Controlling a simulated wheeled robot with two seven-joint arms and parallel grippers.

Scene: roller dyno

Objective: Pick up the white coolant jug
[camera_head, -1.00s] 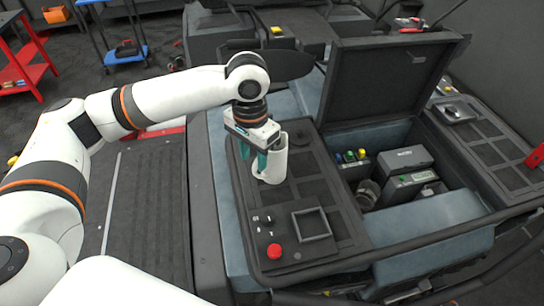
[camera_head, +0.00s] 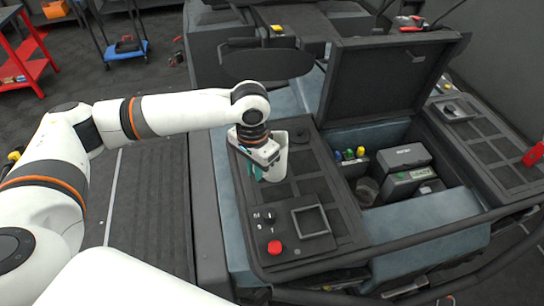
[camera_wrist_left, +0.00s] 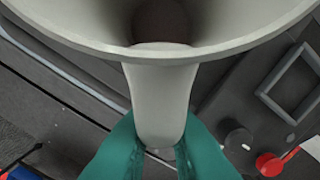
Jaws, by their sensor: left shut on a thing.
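Whether the jug's base touches the console top cannot be told. My right gripper is not in view.
The dark console (camera_head: 325,250) carries a red button (camera_head: 274,247), black knobs and a square raised frame (camera_head: 311,221) near the jug. To the right, an open bay holds grey boxes (camera_head: 404,158) under a raised dark lid (camera_head: 385,80).

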